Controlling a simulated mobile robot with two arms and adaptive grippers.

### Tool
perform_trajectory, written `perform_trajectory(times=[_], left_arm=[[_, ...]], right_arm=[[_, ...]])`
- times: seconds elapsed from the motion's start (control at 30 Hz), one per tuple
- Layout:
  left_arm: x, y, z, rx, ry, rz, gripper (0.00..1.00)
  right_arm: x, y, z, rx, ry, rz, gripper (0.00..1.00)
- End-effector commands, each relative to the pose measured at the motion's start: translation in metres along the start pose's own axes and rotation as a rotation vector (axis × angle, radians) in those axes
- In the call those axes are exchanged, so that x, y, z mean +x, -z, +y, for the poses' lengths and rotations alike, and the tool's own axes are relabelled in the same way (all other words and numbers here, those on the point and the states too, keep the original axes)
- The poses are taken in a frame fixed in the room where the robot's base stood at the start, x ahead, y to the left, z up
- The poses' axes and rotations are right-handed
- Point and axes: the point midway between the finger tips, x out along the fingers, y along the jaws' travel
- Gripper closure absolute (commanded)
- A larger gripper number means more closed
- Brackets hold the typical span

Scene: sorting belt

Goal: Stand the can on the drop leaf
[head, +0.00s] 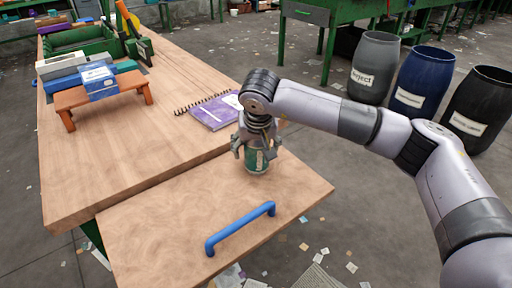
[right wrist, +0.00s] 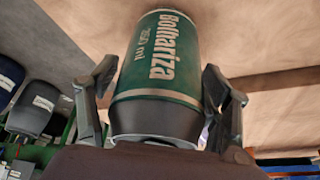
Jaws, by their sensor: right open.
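The green can (head: 257,160) with a grey end stands upright on the drop leaf (head: 160,235), near its back right part and close to the seam with the table. My right gripper (head: 256,150) is over the can from above, its fingers open on either side of it. In the right wrist view the can (right wrist: 160,75) sits between the spread fingers (right wrist: 158,100), its far end at the wooden surface. A gap shows on the left side; the right finger is very close to the can. My left gripper is not in view.
A blue handle (head: 240,228) rises from the leaf in front of the can. A purple notebook (head: 215,110) lies on the table (head: 130,165) behind. A small wooden stand (head: 105,93) with boxes is at the left. Barrels (head: 375,68) stand on the floor at right.

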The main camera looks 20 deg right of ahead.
Motion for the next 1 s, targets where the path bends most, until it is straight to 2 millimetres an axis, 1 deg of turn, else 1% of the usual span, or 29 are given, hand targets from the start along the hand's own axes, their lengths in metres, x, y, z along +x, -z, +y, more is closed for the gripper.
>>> perform_trajectory(times=[0.27, 0.37, 0.43, 0.6, 0.7, 0.83, 1.0], left_arm=[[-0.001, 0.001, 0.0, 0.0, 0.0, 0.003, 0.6], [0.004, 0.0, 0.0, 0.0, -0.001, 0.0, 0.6], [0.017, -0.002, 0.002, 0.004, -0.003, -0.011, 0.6], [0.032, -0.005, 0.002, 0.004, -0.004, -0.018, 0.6], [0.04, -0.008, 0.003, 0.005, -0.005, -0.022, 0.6], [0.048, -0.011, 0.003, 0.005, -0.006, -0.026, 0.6], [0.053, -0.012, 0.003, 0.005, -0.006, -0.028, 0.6]], right_arm=[[-0.003, 0.001, 0.0, 0.0, 0.0, 0.0, 0.28], [-0.019, 0.003, -0.001, -0.001, 0.003, 0.005, 0.28], [-0.033, 0.003, -0.001, -0.002, 0.003, 0.005, 0.28], [-0.072, 0.002, -0.001, -0.002, 0.003, 0.005, 0.28], [-0.092, 0.002, -0.001, 0.0, 0.002, 0.004, 0.28], [-0.11, 0.002, -0.001, -0.001, 0.002, 0.003, 0.28], [-0.121, 0.001, 0.0, 0.0, 0.0, 0.001, 0.28]])
